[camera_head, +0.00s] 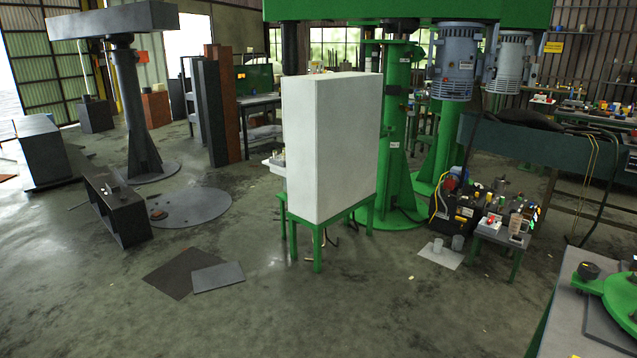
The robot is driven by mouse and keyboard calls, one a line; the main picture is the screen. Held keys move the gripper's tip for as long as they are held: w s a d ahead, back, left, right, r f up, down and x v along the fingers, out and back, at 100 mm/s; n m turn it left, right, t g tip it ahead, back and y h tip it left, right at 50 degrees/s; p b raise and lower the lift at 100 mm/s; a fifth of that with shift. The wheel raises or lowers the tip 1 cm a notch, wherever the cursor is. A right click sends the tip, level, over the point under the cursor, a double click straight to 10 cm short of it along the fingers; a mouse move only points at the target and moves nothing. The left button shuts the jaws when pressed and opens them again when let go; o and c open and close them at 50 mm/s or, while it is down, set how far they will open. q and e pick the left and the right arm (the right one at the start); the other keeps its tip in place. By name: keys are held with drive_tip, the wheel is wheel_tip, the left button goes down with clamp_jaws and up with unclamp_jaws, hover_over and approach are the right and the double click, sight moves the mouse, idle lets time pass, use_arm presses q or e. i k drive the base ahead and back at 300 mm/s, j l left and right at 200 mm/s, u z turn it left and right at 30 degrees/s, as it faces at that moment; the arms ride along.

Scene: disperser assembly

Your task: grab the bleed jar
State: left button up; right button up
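I cannot say for certain which thing is the bleed jar. A small pale, jar-like container (457,242) stands upright on a white sheet (441,256) on the floor, right of the middle. A second small pale piece (437,245) is beside it on the same sheet. Both are too small to make out in detail. Neither of my grippers is in view, and nothing is seen touching these things.
A tall white cabinet (325,150) on a green stand is in the middle. A black box with cables (462,207) and a small cluttered table (500,236) stand near the sheet. A workbench (582,340) is at the lower right. The front floor is mostly open, with flat plates (184,272).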

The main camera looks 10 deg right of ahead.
sight(438, 246)
drive_tip(key=i, duration=0.7)
drive_tip(key=i+j+z, duration=0.1)
drive_tip(key=i, duration=0.55)
drive_tip(key=i+l+z, duration=0.1)
drive_tip(key=i+z, duration=0.55)
drive_tip(key=i, duration=0.25)
drive_tip(key=i+j+z, duration=0.15)
drive_tip(key=i+z, duration=0.2)
drive_tip(key=i, duration=1.8)
drive_tip(key=j+u, duration=0.05)
drive_tip(key=j, duration=0.05)
